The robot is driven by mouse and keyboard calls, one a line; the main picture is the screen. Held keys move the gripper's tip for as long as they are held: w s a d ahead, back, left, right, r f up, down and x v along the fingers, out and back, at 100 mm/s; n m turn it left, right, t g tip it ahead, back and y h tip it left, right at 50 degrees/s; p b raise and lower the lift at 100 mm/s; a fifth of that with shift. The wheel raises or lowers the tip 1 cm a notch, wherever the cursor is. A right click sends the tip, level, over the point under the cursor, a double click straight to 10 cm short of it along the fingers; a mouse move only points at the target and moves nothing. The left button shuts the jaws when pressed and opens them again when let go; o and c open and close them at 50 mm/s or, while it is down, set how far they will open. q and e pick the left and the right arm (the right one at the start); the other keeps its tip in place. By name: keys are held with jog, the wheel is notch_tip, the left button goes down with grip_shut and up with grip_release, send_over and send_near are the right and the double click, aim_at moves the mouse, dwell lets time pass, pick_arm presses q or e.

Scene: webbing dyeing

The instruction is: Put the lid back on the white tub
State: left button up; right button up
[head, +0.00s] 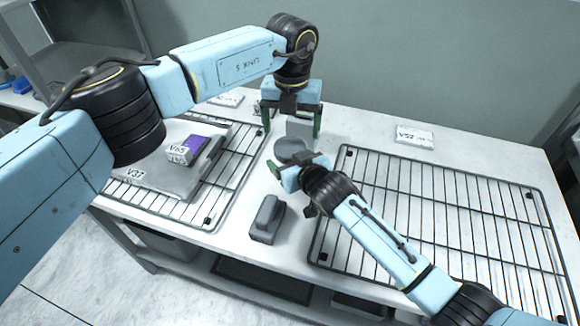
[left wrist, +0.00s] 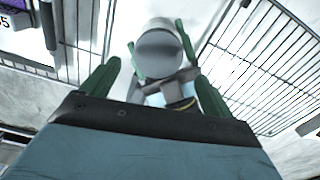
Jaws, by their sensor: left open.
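A round grey disc-shaped top (head: 291,150) stands at the middle of the table, between the two wire racks. In the left wrist view a white round body with a grey round face (left wrist: 160,45) looks like the white tub; I cannot tell whether the grey part is its lid. My left gripper (head: 291,120) is open, pointing down just behind the grey disc, with a grey block (head: 300,127) showing between its fingers. My right gripper (head: 296,185) is close in front of the disc. In the left wrist view its green fingers flank the white body; contact is unclear.
A dark grey handled block (head: 267,219) stands on the near table. The left rack (head: 222,200) bears a grey tray with a purple and white box (head: 185,150). The right rack (head: 440,215) is bare apart from my arm above it. A white labelled block (head: 414,137) lies behind it.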

aim_at(290, 146)
pick_arm(q)
jog(key=shift+d+r+n, duration=0.2)
jog(key=shift+r+n, duration=0.5)
jog(key=shift+r, duration=0.05)
jog(key=shift+a+r+n, duration=0.3)
jog(key=shift+r+n, duration=0.35)
jog(key=shift+n, duration=0.15)
jog(key=shift+f, duration=4)
jog(key=c, duration=1)
jog(key=shift+w+m, duration=0.1)
jog(key=shift+m, duration=1.6)
jog(key=o, duration=1.1)
jog(key=shift+c, duration=0.2)
